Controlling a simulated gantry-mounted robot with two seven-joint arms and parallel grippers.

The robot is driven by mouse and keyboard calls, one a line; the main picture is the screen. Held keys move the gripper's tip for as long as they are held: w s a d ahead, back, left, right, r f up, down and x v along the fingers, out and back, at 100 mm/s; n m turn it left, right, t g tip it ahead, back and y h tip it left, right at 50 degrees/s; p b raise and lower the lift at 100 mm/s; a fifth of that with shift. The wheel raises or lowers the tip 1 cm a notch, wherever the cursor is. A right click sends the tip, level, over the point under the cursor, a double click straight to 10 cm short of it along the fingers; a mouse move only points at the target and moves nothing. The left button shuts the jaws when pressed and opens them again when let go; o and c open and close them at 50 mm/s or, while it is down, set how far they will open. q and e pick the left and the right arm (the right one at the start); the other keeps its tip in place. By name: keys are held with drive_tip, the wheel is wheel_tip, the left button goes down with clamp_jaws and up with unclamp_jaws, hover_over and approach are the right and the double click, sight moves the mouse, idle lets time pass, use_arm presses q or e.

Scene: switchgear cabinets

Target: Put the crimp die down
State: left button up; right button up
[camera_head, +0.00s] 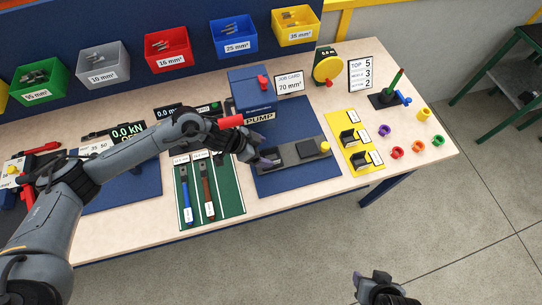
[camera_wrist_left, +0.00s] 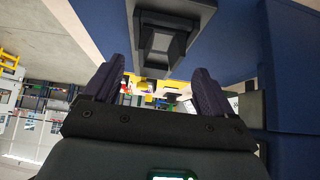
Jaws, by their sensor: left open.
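A black crimp die (camera_head: 273,156) sits at the left end of a dark grey fixture (camera_head: 300,152) on the blue mat. In the left wrist view a black block (camera_wrist_left: 163,42), apparently this die, shows ahead between the fingers. My left gripper (camera_head: 262,160) is beside the die, at the fixture's left end. Its fingers are apart with a gap between them (camera_wrist_left: 153,85), and nothing is held. The gripper partly hides the die. My right gripper (camera_head: 378,281) hangs over the floor in front of the bench; its jaws are too unclear to judge.
A yellow tray (camera_head: 371,175) with black dies stands right of the mat. The blue pump (camera_head: 252,92) is behind the fixture. A green mat (camera_head: 228,198) with two tools lies left. Coloured rings and a post stand at right. Bins line the back.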

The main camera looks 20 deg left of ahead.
sight(277, 156)
use_arm(q)
drive_tip(key=shift+x, duration=1.7)
drive_tip(key=shift+s, duration=0.1)
drive_tip(key=shift+c, duration=0.3)
drive_tip(key=c, duration=1.2)
drive_tip(key=shift+c, duration=0.8)
drive_tip(key=shift+r, duration=0.1)
